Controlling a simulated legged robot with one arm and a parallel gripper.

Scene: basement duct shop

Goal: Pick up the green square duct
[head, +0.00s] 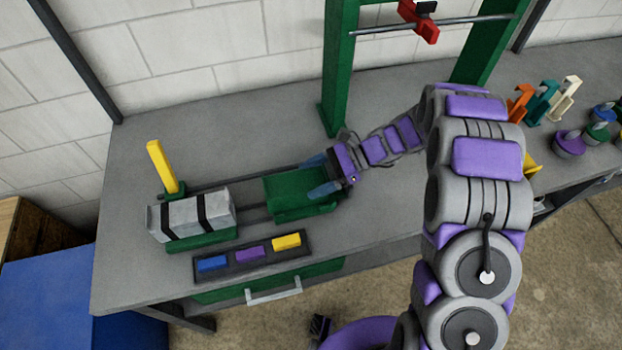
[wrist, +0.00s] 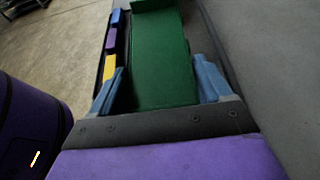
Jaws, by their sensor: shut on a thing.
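The green square duct (head: 292,190) is a boxy green piece at the middle of the grey bench, over the dark rails. My gripper (head: 321,176) comes in from the right, with its blue fingers on either side of the duct's right end. It is shut on the duct. In the wrist view, the duct (wrist: 158,62) runs away from the palm between the two fingers. Its underside is hidden, so I cannot tell whether it is clear of the rails.
A grey block with black straps (head: 192,214) and an upright yellow bar (head: 162,165) stand left of the duct. A tray (head: 224,262) with blue, purple and yellow blocks lies in front. A green frame (head: 338,75) rises behind. Colored hooks (head: 541,101) and knobs stand at right.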

